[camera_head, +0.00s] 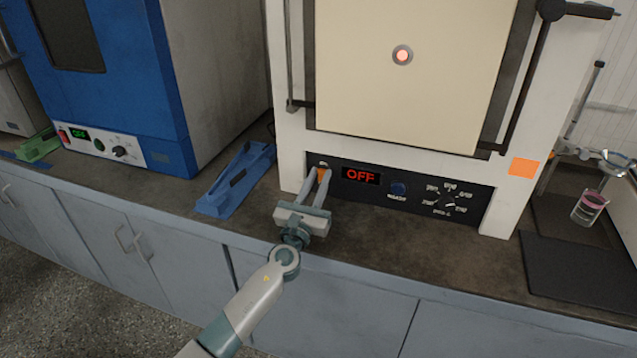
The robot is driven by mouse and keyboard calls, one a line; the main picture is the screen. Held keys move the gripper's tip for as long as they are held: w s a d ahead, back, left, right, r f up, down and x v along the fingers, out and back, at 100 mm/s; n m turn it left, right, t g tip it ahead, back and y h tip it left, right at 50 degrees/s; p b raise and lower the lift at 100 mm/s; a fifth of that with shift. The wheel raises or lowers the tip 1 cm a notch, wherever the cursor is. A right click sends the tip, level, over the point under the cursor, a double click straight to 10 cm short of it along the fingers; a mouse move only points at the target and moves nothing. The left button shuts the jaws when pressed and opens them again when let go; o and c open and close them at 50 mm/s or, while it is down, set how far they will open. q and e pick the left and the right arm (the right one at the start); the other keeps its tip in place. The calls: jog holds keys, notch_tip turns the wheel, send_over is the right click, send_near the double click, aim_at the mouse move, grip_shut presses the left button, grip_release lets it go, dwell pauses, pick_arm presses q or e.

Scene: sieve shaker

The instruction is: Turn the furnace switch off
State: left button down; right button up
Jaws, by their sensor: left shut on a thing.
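The furnace (292,150) is a white cabinet with a cream door, standing on the dark counter. Its black control panel (410,190) has a red display (360,176) that reads OFF, a blue button (398,189) and a dial (446,201). The furnace switch (321,174), of which an orange part shows, is at the left end of the panel. My left gripper (318,181) reaches up to it from the front, its fingers shut on the switch and covering most of it. My right gripper is not in view.
A blue oven (110,80) stands at the left. A blue tray-like holder (235,180) lies left of my left gripper. At the right are a dark mat (580,270) and a beaker with pink liquid (589,207). The counter before the furnace is clear.

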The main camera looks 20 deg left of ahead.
pick_arm(q)
jog(key=c, duration=1.6)
grip_release()
jog(key=shift+o, duration=0.2)
jog(key=shift+s, duration=0.1)
jog(key=shift+s+f, duration=0.2)
jog(key=shift+s, duration=0.25)
jog(key=s, duration=1.1)
jog(key=shift+s+a+p, duration=0.15)
jog(key=shift+a+p, duration=0.05)
jog(key=shift+p, duration=0.2)
jog(key=shift+s, duration=0.4)
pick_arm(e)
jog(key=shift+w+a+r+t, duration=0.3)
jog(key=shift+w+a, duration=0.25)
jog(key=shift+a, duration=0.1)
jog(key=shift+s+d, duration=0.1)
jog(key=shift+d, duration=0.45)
